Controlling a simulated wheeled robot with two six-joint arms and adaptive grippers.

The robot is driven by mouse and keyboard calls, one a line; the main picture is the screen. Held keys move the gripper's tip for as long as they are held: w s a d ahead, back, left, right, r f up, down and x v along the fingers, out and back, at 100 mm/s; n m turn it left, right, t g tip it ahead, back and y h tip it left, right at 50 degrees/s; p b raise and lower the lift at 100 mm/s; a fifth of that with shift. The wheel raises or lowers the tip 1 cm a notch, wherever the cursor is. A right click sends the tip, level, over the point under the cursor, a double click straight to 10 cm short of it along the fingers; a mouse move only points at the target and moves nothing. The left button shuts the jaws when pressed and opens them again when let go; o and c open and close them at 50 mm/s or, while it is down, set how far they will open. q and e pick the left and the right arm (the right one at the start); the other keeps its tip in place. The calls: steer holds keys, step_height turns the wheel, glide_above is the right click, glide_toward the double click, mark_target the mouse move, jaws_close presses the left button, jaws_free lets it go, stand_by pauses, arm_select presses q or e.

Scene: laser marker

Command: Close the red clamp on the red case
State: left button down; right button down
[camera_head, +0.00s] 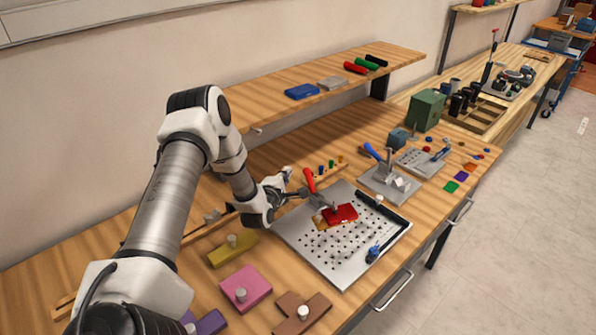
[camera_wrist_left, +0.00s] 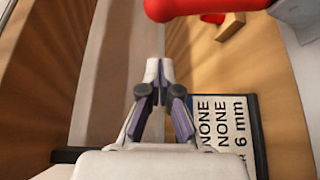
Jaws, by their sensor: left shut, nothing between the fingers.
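The red clamp's handle (camera_head: 309,180) stands up, tilted, at the back left edge of a perforated metal plate (camera_head: 300,240) in the head view. Its metal arm reaches toward the red case (camera_head: 342,214), which lies on the plate beside an orange-brown piece. Whether the clamp tip touches the case is too small to tell. My left gripper (camera_head: 286,178) is just left of the red handle. In the left wrist view its fingers (camera_wrist_left: 156,72) are together and empty, with the red handle (camera_wrist_left: 200,8) beyond them at the top. My right gripper is not in view.
A blue-handled clamp (camera_head: 375,153) stands on another plate behind. A small wooden rack (camera_head: 325,172) with coloured pegs is close behind the red handle. Pink (camera_head: 246,288), olive (camera_head: 232,248) and brown knobbed blocks lie in front. A shelf (camera_head: 330,84) runs above the bench.

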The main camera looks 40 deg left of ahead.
mark_target(308, 171)
arm_select(q)
steer(key=d, duration=0.1)
steer(key=w+d+p, duration=0.1)
steer(key=d+r+p, duration=0.1)
steer(key=shift+w+d, duration=0.15)
steer(key=shift+w, duration=0.1)
steer(key=shift+f, duration=0.1)
steer(key=d+m+t+b, duration=0.1)
steer(key=d+b, duration=0.1)
steer(key=b, duration=0.1)
steer(key=d+r+m+b, duration=0.1)
steer(key=m+b, duration=0.1)
steer(key=b, duration=0.1)
steer(key=shift+s+d+r+t+y+b, duration=0.15)
steer(key=shift+s+d+t+y+b, duration=0.05)
steer(key=shift+d+t+y+b, duration=0.2)
steer(key=shift+r, duration=0.2)
